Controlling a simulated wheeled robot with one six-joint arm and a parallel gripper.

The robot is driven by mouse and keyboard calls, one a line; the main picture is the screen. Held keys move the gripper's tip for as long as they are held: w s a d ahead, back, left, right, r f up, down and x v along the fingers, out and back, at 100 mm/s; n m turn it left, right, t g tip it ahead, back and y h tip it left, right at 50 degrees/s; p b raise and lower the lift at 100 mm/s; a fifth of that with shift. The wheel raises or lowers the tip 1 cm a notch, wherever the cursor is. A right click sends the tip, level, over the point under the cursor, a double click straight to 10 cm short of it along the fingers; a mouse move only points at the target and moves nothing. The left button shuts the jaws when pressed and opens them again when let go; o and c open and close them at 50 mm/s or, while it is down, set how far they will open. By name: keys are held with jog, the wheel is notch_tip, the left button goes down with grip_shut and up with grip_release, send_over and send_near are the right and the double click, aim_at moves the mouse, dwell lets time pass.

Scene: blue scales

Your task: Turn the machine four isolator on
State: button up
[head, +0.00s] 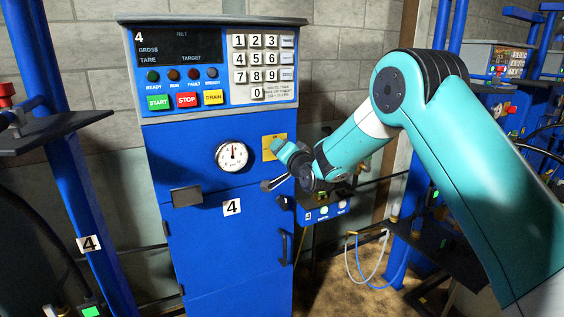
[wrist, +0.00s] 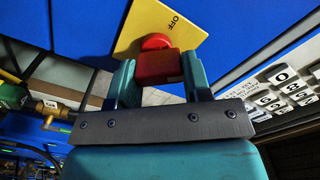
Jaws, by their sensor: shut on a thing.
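The machine four isolator is a red rotary handle (wrist: 157,67) on a yellow plate (wrist: 150,22) marked OFF, seen in the wrist view. In the head view the yellow plate (head: 268,143) is on the right of the blue cabinet front, and my gripper and arm hide the handle. My gripper (wrist: 158,78) has its two teal fingers on either side of the red handle and is shut on it. In the head view my gripper (head: 276,166) reaches the cabinet from the right. The handle's exact angle is hard to tell.
The blue cabinet (head: 213,250) carries a dial gauge (head: 232,156), a keypad (head: 257,65) and green, red and yellow buttons. A small control box (head: 325,212) sits right of the cabinet. A door handle (head: 284,247) sticks out below. A blue post (head: 75,200) stands left.

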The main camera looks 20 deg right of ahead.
jog(key=m+b, duration=0.1)
jog(key=m, duration=0.1)
jog(key=m+b, duration=0.2)
jog(key=shift+d+f+m, duration=0.15)
jog(key=shift+f+m, duration=0.05)
jog(key=shift+m, duration=0.1)
jog(key=shift+m+b, duration=1.15)
jog(key=shift+m, duration=0.55)
jog(key=shift+d+r+m, duration=0.1)
jog(key=shift+m, duration=0.2)
jog(key=o, duration=0.9)
jog(key=s+d+b, duration=0.1)
jog(key=s, duration=0.4)
jog(key=s+d+b, duration=0.1)
jog(key=s+b, duration=0.1)
jog(key=s, duration=0.4)
jog(key=s+d+b, duration=0.1)
jog(key=s+b, duration=0.1)
jog(key=s, duration=0.4)
jog(key=shift+d, duration=0.2)
